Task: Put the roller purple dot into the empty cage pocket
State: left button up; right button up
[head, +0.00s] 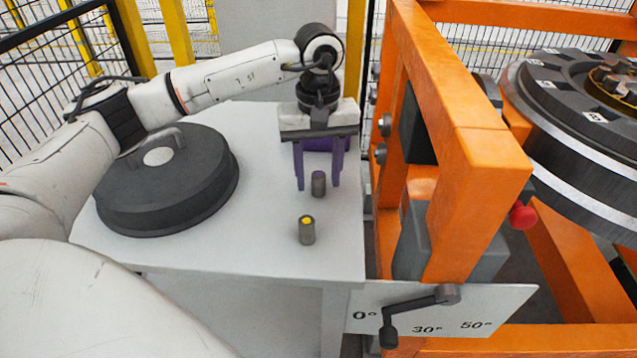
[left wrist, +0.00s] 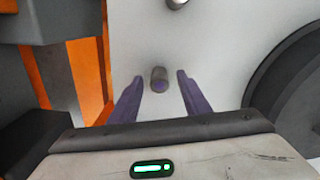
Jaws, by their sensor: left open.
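The roller with the purple dot (head: 318,187) stands upright on the pale table, a small grey cylinder with a purple top. It also shows in the left wrist view (left wrist: 159,84). My left gripper (head: 318,182) points down with its purple fingers open, one on each side of this roller in the picture. In the left wrist view the fingers (left wrist: 160,76) flank it with gaps on both sides. A dark ring-shaped assembly (head: 565,88) on the orange gantry has pale marked spots; I cannot make out an empty cage pocket there. My right gripper is not in view.
A roller with a yellow dot (head: 307,231) stands nearer on the table (head: 270,250). A large dark round cover (head: 165,195) with a handle lies left. The orange gantry frame (head: 470,150), a red knob (head: 522,217) and a black crank (head: 420,303) are at right.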

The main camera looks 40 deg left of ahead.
aim_at(319, 174)
pick_arm(q)
jog(key=shift+f, duration=0.4)
grip_shut()
jog(key=shift+r, duration=0.1)
notch_tip(319, 174, up, 9)
jog(key=shift+r, duration=0.5)
